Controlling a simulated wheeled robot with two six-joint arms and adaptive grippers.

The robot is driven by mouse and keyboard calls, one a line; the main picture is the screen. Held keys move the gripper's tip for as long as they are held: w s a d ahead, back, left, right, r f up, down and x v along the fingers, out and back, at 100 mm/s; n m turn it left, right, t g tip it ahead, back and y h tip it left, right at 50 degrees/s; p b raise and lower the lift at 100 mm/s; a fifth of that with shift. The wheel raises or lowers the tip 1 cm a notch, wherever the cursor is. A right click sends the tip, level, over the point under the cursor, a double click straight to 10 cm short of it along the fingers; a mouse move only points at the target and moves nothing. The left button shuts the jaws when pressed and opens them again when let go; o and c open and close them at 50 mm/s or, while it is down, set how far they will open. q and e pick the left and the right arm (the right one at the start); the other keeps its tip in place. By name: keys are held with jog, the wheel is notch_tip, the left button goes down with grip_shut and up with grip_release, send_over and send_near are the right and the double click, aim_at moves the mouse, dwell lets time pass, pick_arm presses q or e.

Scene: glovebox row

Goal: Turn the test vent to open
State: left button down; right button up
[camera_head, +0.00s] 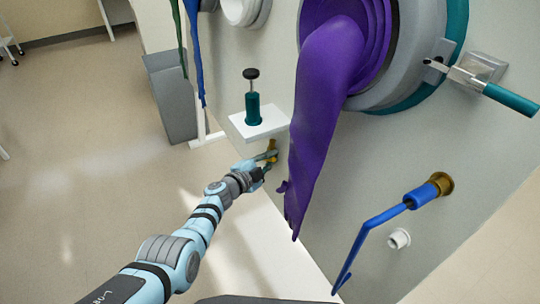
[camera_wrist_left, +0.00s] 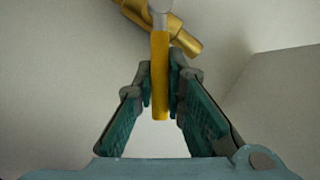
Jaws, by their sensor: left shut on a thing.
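The test vent is a small brass valve (camera_head: 272,146) low on the grey panel, below the white shelf. In the left wrist view its brass body (camera_wrist_left: 186,40) lies at a slant, with a yellow lever (camera_wrist_left: 160,85) reaching toward me from a pale stem. My left gripper (camera_head: 266,161) is at the valve. In the wrist view its fingertips (camera_wrist_left: 160,88) are closed on both sides of the yellow lever. The gripper hides part of the valve in the head view. My right gripper is not in view.
A purple glove (camera_head: 320,110) hangs from its port just right of my left gripper. A white shelf (camera_head: 262,125) with a teal, black-knobbed plunger (camera_head: 252,100) is above it. A bent blue handle (camera_head: 380,220) juts out at lower right. Floor at left is clear.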

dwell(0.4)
pick_arm(q)
jog(key=c, duration=1.6)
grip_release()
jog(key=shift+c, duration=0.2)
jog(key=v, duration=1.2)
